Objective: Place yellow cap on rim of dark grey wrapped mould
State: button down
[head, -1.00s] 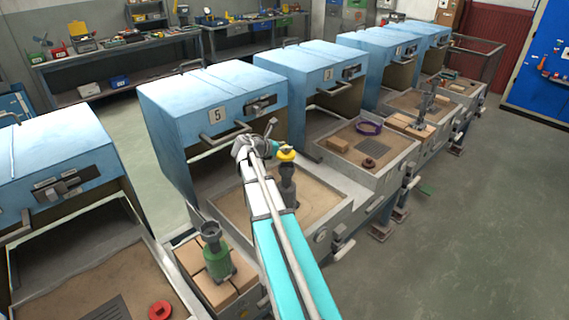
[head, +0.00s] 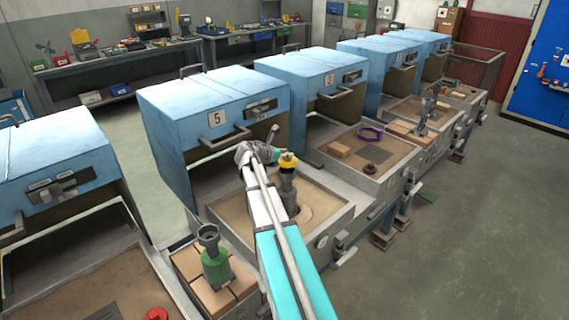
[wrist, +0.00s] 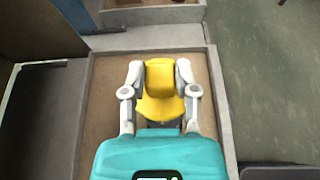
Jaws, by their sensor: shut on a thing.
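The yellow cap (head: 288,160) is held by my gripper (head: 274,157). In the wrist view the yellow cap (wrist: 160,92) sits between the two pale fingers, which press on its sides. The dark grey mould (head: 288,193) stands upright in the sand tray of the blue oven marked 5. In the head view the cap appears right over the mould's top, and I cannot tell whether they touch. My arm hides part of the mould's left side. The mould does not show in the wrist view, where the cap and my gripper cover that spot.
A green mould with a grey funnel-like top (head: 214,262) stands on bricks at the left front. A purple ring (head: 370,132) and a dark round piece (head: 371,168) lie in the neighbouring tray. The oven hood (head: 215,110) rises close behind my gripper.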

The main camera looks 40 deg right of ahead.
aim_at(284, 160)
jog(key=shift+f+b, duration=1.35)
jog(key=shift+f, duration=0.3)
jog(key=shift+f, duration=0.15)
jog(key=shift+c, duration=1.9)
grip_release()
jog(key=shift+r, duration=0.2)
jog(key=shift+a+r+p, duration=0.3)
jog(key=shift+a+p, duration=0.05)
jog(key=shift+a, duration=0.1)
jog(key=w+p+v, duration=0.1)
jog(key=p+v, duration=0.3)
jog(key=v, duration=0.6)
jog(key=shift+s+a, duration=0.4)
jog(key=shift+s, duration=0.1)
jog(key=shift+r, duration=0.15)
